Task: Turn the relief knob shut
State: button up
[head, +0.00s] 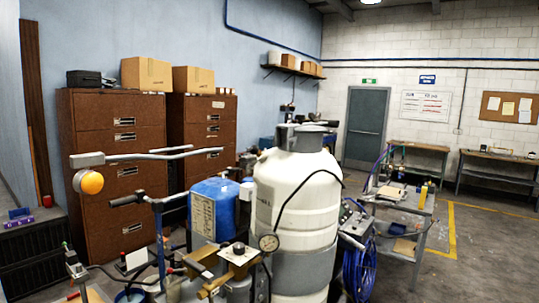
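The line striper fills the middle of the head view, with a large white pressure tank (296,195) in a grey band. A round gauge (268,242) sits at the tank's lower left. Left of the gauge is a brass-coloured fitting (240,257) with a small dark knob (238,246) on top. I cannot tell for certain whether this is the relief knob, or whether it is open or shut. My gripper is not recognisable in this view.
A handlebar with a black grip (127,200) and a blue canister (215,208) stand left of the tank. A blue hose coil (359,272) hangs at its right. Brown cabinets (112,150) stand behind. A workbench (405,205) is at right, with open floor (490,255) beyond.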

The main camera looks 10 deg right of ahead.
aim_at(254, 149)
jog(key=i+j+z, duration=0.15)
jog(key=z, duration=1.4)
jog(key=i+j, duration=0.1)
jog(key=j, duration=0.5)
jog(key=i+j, duration=0.1)
jog(key=j, duration=0.55)
jog(key=i+j, duration=0.1)
jog(key=j, duration=0.5)
jog(key=i+j, duration=0.15)
jog(key=j, duration=0.5)
jog(key=i+j, duration=0.1)
jog(key=j, duration=0.5)
jog(key=i+j, duration=0.6)
